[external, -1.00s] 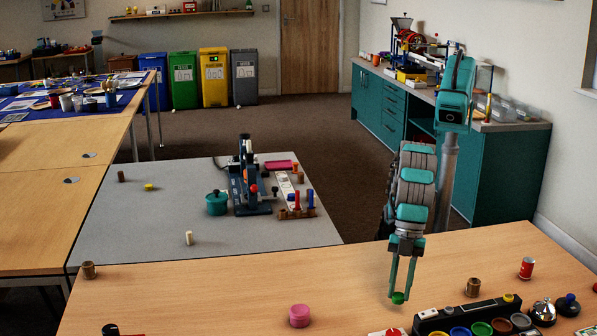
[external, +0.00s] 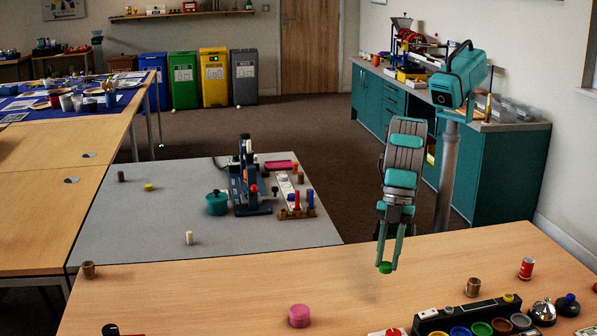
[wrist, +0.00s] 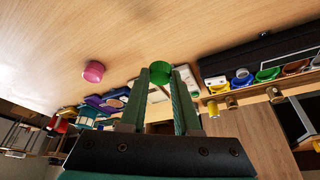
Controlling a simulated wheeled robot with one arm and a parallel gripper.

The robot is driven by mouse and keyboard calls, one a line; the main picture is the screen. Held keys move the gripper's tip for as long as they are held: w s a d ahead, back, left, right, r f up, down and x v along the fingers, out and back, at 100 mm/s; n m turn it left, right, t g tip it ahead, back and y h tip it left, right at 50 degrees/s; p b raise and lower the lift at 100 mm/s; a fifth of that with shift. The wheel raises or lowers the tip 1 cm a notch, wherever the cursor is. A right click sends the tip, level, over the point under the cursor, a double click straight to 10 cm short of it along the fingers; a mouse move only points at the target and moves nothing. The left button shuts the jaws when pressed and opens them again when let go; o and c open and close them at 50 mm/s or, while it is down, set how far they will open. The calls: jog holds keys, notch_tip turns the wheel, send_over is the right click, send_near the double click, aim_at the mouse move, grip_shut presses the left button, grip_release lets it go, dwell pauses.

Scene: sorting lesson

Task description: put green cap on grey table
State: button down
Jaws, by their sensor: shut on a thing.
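The green cap (external: 385,267) is held between the fingertips of my gripper (external: 388,258), which is shut on it above the wooden table. The cap also shows in the wrist view (wrist: 161,73) at the tips of my two teal fingers. The grey table (external: 130,225) stands beyond the wooden table, to the left of my gripper. My gripper is not over it.
On the grey table stand a blue press (external: 246,180), a teal pot (external: 217,203), a white piece (external: 189,238) and a small yellow cap (external: 149,187). Its front left part is mostly clear. A pink jar (external: 299,316) and brown pieces stand on the wooden table (external: 220,295).

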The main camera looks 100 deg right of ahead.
jog(key=w+d+r+m+t+p, duration=0.1)
jog(key=w+d+m+p, duration=0.1)
jog(key=w+d, duration=1.3)
jog(key=d+m, duration=0.1)
jog(key=d, duration=0.2)
jog(key=shift+d+h, duration=0.3)
jog(key=shift+d, duration=0.1)
jog(key=s+a+f+n+g+b, duration=0.1)
jog(key=s+a+f+n, duration=0.1)
jog(key=s, duration=0.6)
jog(key=s+a+f+n+g+y+b, duration=0.1)
jog(key=s+a+f+n+b, duration=0.1)
jog(key=s, duration=0.6)
jog(key=s+a+f+n+b, duration=0.2)
jog(key=s+n, duration=0.2)
jog(key=s, duration=0.4)
jog(key=shift+s+a+f+g+y, duration=0.15)
jog(key=shift+s+a+g+y, duration=0.15)
jog(key=shift+s+g, duration=0.1)
jog(key=shift+w+a, duration=0.1)
jog(key=shift+a, duration=0.2)
jog(key=p, duration=0.2)
send_over(397, 312)
jog(key=d, duration=0.2)
jog(key=shift+a+f, duration=0.15)
jog(key=shift+f, duration=0.6)
jog(key=shift+a+f, duration=0.1)
jog(key=shift+f, duration=1.7)
